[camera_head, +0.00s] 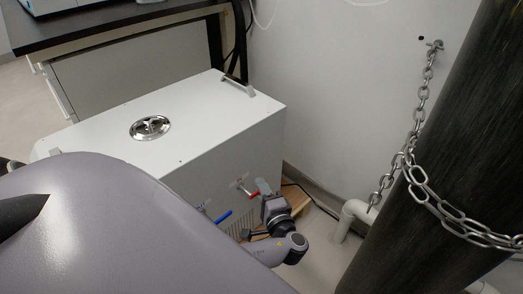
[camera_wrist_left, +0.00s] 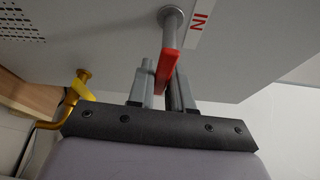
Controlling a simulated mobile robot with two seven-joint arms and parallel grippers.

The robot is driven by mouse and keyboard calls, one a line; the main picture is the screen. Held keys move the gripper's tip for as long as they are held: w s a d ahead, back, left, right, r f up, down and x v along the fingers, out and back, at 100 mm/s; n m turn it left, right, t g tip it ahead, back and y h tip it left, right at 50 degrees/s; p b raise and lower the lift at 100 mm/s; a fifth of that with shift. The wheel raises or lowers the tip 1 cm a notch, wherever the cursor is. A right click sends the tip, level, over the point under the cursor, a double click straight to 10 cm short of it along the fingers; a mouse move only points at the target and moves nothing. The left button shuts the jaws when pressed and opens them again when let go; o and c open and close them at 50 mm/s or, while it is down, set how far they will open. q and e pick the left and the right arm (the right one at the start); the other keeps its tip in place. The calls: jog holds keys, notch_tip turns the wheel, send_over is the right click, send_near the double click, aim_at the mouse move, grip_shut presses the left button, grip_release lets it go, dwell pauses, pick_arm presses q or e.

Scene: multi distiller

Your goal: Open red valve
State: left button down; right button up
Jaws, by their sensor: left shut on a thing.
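The red valve (camera_head: 254,195) is on the front face of a white box-shaped distiller (camera_head: 215,110). In the left wrist view the red valve handle (camera_wrist_left: 167,64) hangs below a grey pipe beside an "IN" label (camera_wrist_left: 198,26). My left gripper (camera_head: 261,190) is at the red valve. In the left wrist view its two grey fingers (camera_wrist_left: 161,82) are on either side of the handle's lower end and shut on it. The fingers partly hide that end. My right gripper is not in view.
A blue valve handle (camera_head: 223,216) sits left of the red one. A yellow handle (camera_wrist_left: 83,89) shows in the left wrist view. A dark cylinder (camera_head: 430,150) with a chain (camera_head: 411,150) and a white pipe (camera_head: 350,217) stand to the right.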

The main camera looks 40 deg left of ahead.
pick_arm(q)
jog(key=shift+n, duration=0.4)
jog(key=shift+r, duration=0.1)
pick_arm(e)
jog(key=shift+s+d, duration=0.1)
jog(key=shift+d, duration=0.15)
pick_arm(q)
jog(key=shift+r+b, duration=0.1)
jog(key=shift+b, duration=0.2)
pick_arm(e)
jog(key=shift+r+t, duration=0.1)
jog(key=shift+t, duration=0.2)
pick_arm(q)
jog(key=c, duration=1.1)
grip_release()
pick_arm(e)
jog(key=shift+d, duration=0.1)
